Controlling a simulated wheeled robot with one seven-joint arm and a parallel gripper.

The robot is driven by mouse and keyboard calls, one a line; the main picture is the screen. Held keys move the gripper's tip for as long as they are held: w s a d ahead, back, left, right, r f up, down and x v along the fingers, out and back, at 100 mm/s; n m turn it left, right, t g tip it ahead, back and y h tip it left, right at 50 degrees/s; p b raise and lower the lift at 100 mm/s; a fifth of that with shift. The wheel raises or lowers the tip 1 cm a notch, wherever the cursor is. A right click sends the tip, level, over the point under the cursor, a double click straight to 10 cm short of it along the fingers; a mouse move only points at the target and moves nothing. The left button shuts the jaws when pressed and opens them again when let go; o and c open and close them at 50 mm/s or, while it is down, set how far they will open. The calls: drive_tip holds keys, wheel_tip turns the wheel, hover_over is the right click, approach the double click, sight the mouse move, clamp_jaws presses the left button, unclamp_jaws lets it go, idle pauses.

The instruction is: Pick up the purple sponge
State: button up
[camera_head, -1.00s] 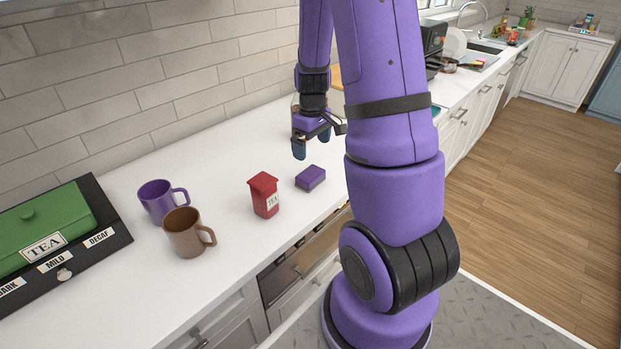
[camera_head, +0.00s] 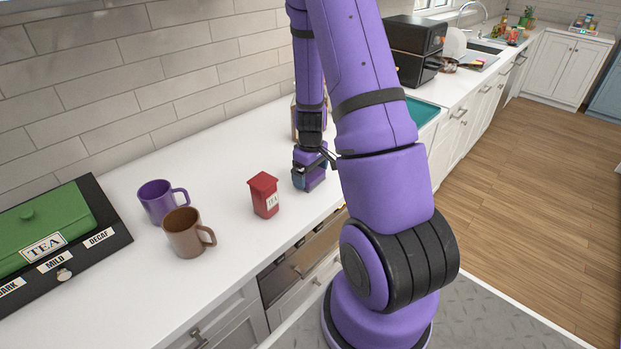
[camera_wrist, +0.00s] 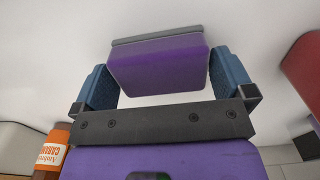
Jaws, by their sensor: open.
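The purple sponge (camera_wrist: 160,66) lies on the white counter, with a grey layer along its far side in the wrist view. My gripper (camera_wrist: 165,85) is open, with one blue finger pad on each side of the sponge. A small gap shows between the left pad and the sponge; the right pad is very close to it, and I cannot tell if it touches. In the head view my gripper (camera_head: 308,182) is low at the counter and mostly covers the sponge.
A red tea tin (camera_head: 264,195) stands just left of my gripper. A brown mug (camera_head: 184,234) and a purple mug (camera_head: 158,200) stand farther left, beside the black tea box (camera_head: 108,220). A teal tray (camera_head: 421,112) and a black appliance (camera_head: 405,50) are behind my arm.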

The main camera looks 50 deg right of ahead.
drive_tip(key=shift+f, duration=0.3)
drive_tip(key=shift+c, duration=0.2)
drive_tip(key=c, duration=0.6)
drive_tip(key=shift+r, duration=0.1)
